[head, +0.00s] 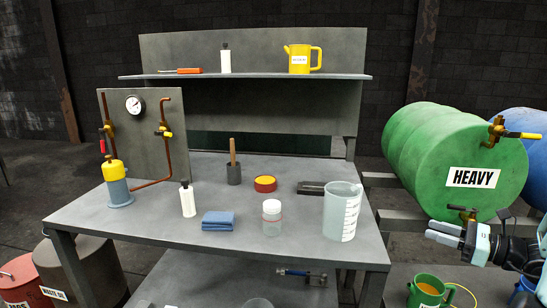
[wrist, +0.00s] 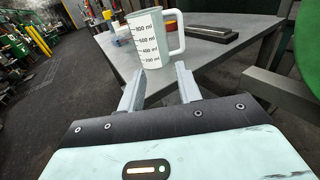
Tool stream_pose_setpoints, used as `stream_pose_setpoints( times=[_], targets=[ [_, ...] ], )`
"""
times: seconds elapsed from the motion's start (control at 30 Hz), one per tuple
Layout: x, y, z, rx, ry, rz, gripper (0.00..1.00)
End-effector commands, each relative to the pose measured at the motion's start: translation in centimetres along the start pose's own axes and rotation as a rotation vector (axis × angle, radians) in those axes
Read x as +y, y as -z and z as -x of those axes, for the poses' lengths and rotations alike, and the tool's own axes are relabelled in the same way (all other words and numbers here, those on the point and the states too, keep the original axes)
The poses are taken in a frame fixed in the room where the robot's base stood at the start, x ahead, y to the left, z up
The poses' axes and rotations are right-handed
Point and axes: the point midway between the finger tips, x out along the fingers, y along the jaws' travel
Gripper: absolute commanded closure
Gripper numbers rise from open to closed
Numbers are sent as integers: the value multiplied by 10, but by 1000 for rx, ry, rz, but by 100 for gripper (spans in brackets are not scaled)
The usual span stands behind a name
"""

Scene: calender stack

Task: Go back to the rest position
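My gripper (head: 450,232) is at the right of the head view, in front of the green drum and to the right of the workbench. In the wrist view my gripper (wrist: 158,88) has its two fingers spread apart with nothing between them. Beyond the fingers, a clear measuring jug (wrist: 152,38) with a handle stands on the workbench (wrist: 205,57). The same jug (head: 341,212) is upright at the bench's right front corner in the head view. The gripper is clear of the jug and the bench.
The green drum (head: 425,150) marked HEAVY lies on a rack behind my gripper, with a tap (head: 463,213) close to it. A green jug (head: 428,291) with orange contents is below. The bench (head: 150,215) holds a blue cloth (head: 218,221) and several containers.

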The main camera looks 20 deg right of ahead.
Motion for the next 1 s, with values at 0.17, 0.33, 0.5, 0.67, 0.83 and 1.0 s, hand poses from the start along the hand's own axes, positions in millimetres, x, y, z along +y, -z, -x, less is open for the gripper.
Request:
stream_pose_setpoints(
  times=[0.17,0.33,0.5,0.67,0.83,1.0],
  targets=[
    [25,-10,-33,36,-140,43,66],
    [63,-20,-72,88,-332,114,66],
    [124,-33,-112,154,-608,237,66],
    [210,-43,-142,227,-982,454,66],
    [293,-48,-144,266,-1367,754,66],
    [356,-51,-131,244,-1709,1117,66]
  ],
)
